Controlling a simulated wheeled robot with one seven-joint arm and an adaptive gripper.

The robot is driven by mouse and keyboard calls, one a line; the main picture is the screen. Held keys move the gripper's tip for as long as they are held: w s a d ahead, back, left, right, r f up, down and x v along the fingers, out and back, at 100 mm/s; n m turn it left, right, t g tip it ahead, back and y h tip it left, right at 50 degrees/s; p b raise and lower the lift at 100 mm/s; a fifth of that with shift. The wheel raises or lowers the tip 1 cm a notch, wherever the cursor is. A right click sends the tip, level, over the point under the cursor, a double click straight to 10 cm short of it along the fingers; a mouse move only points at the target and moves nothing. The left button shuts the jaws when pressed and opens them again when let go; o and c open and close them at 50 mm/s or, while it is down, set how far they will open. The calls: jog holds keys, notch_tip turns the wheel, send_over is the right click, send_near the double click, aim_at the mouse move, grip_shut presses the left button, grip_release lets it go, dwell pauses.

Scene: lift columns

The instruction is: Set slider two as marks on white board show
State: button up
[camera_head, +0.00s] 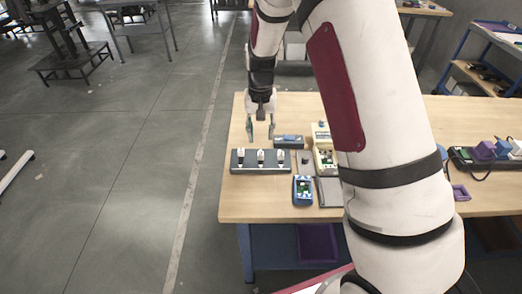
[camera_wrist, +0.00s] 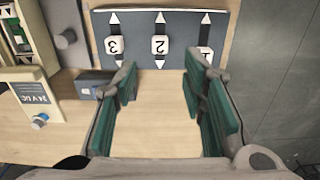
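The dark slider panel (camera_head: 249,166) lies on the wooden table with three white knobs in a row. In the wrist view the panel (camera_wrist: 137,28) is upside down, its knobs numbered 3, 2, 1 from left to right. Slider two's knob (camera_wrist: 160,45) is in the middle, on a track with white arrowheads at both ends. Knob 3 (camera_wrist: 114,46) is about level with it; knob 1 (camera_wrist: 206,54) sits slightly lower in that view. My gripper (camera_head: 261,131) is open and empty above the table behind the panel. Its fingers (camera_wrist: 160,72) are apart, roughly in line with knob 2. I cannot make out a marked white board.
A blue-grey box (camera_head: 288,141) stands just behind the panel. A blue meter (camera_head: 303,190), a grey flat plate (camera_head: 329,192) and a beige device (camera_head: 325,160) are to the right. My arm hides the table's middle. Bare wood (camera_wrist: 160,125) lies below the fingers in the wrist view.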

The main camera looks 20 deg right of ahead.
aim_at(261, 153)
notch_tip(261, 153, down, 9)
jog(key=shift+r+p, duration=0.1)
jog(key=shift+p, duration=0.4)
jog(key=shift+c, duration=0.3)
grip_shut()
